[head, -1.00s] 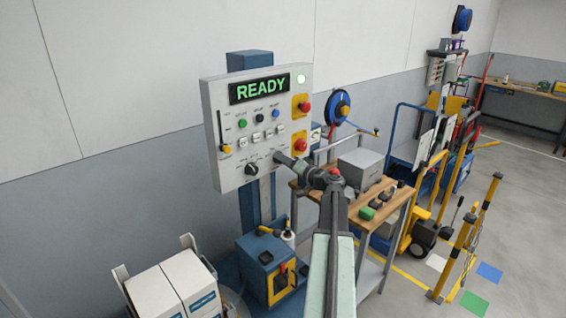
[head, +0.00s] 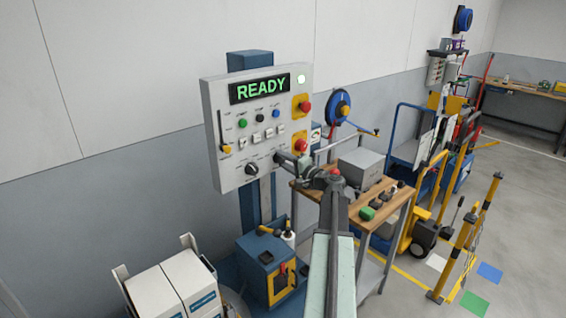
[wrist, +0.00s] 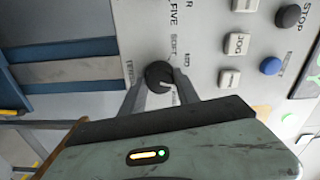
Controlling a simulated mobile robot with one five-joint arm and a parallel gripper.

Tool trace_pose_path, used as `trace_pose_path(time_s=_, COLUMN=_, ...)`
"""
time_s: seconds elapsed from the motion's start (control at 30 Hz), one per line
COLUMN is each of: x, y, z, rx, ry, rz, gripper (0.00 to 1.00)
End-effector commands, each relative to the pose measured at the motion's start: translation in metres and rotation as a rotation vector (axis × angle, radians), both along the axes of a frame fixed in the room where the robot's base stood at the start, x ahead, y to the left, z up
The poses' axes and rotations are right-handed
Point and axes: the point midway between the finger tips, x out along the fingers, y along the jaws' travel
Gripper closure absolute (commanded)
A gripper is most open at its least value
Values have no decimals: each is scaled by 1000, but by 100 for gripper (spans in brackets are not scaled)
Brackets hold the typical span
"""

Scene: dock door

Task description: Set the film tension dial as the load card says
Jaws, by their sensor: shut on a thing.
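The control panel (head: 221,131) stands upright with a green READY display (head: 260,88). In the wrist view a round black dial (wrist: 158,74) sits between my gripper's fingers (wrist: 160,88), which are shut on its sides. Its white pointer mark points toward the lower right of that view. Labels stand around it; one reads SOFT, the others are too small to be sure of. In the head view my gripper (head: 284,158) reaches the panel's lower right and hides this dial. A second black dial (head: 252,169) shows to its left. No load card is readable.
A yellow-knobbed slider (head: 227,149) is at the panel's left. A wooden-topped cart (head: 345,196) stands right of the panel, white boxes (head: 187,279) lower left.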

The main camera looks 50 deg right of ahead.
Motion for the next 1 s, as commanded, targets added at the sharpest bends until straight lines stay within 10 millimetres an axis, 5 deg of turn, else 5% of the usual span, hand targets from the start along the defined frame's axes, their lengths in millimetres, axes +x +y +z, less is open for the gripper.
trace_pose_path(time_s=0.37, x=2, y=0, z=2, rx=8, ry=-5, rz=1, gripper=100)
trace_pose_path(time_s=0.4, x=2, y=0, z=2, rx=8, ry=-5, rz=1, gripper=60)
trace_pose_path(time_s=0.5, x=2, y=0, z=2, rx=7, ry=-5, rz=1, gripper=40)
trace_pose_path(time_s=0.83, x=-2, y=0, z=1, rx=5, ry=-2, rz=-1, gripper=40)
trace_pose_path(time_s=1.0, x=-20, y=2, z=1, rx=5, ry=-3, rz=-2, gripper=40)
